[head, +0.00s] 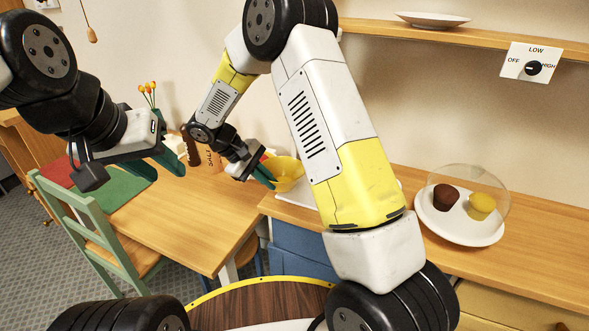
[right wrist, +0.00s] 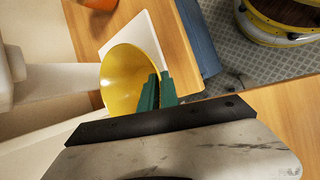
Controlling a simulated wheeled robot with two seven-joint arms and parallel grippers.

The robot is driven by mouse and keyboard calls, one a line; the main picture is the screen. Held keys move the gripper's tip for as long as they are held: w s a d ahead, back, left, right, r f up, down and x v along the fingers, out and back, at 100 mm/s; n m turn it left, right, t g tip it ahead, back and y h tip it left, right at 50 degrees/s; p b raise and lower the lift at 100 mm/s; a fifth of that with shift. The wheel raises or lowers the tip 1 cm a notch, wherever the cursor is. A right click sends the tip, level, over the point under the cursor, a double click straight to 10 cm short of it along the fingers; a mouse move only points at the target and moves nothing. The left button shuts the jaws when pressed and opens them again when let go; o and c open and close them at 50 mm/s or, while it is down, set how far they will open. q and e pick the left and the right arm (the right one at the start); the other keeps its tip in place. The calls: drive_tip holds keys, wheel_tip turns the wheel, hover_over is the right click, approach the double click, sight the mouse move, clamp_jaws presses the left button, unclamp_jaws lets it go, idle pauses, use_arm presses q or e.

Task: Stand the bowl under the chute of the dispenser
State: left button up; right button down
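The yellow bowl (head: 289,174) is at the left end of the wooden counter, partly hidden by my right arm. My right gripper (head: 262,173) is at its left side. In the right wrist view the bowl (right wrist: 122,80) has its rim between the green fingers (right wrist: 158,92), one inside and one outside. Whether it touches the surface below, I cannot tell. My left gripper (head: 165,163) is open and empty above the wooden table. A pale shape (right wrist: 55,92) beside the bowl in the right wrist view may be the dispenser; its chute is not clear. My arm hides that area in the head view.
A white board (right wrist: 152,42) lies on the counter by the bowl. A plate (head: 435,226) with two muffins under a clear dome stands to the right. A green chair (head: 75,225) stands at the table. A dial panel (head: 517,70) is on the wall.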

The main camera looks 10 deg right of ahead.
sight(301, 176)
drive_tip(key=d, duration=0.5)
drive_tip(key=shift+w+d, duration=0.15)
drive_tip(key=shift+w, duration=0.1)
drive_tip(key=d, duration=0.4)
drive_tip(key=shift+w+d, duration=0.1)
drive_tip(key=shift+w, duration=0.05)
drive_tip(key=shift+f, duration=0.7)
drive_tip(key=shift+a, duration=0.2)
drive_tip(key=shift+f, duration=0.15)
drive_tip(key=c, duration=1.6)
unclamp_jaws()
drive_tip(key=v, duration=1.2)
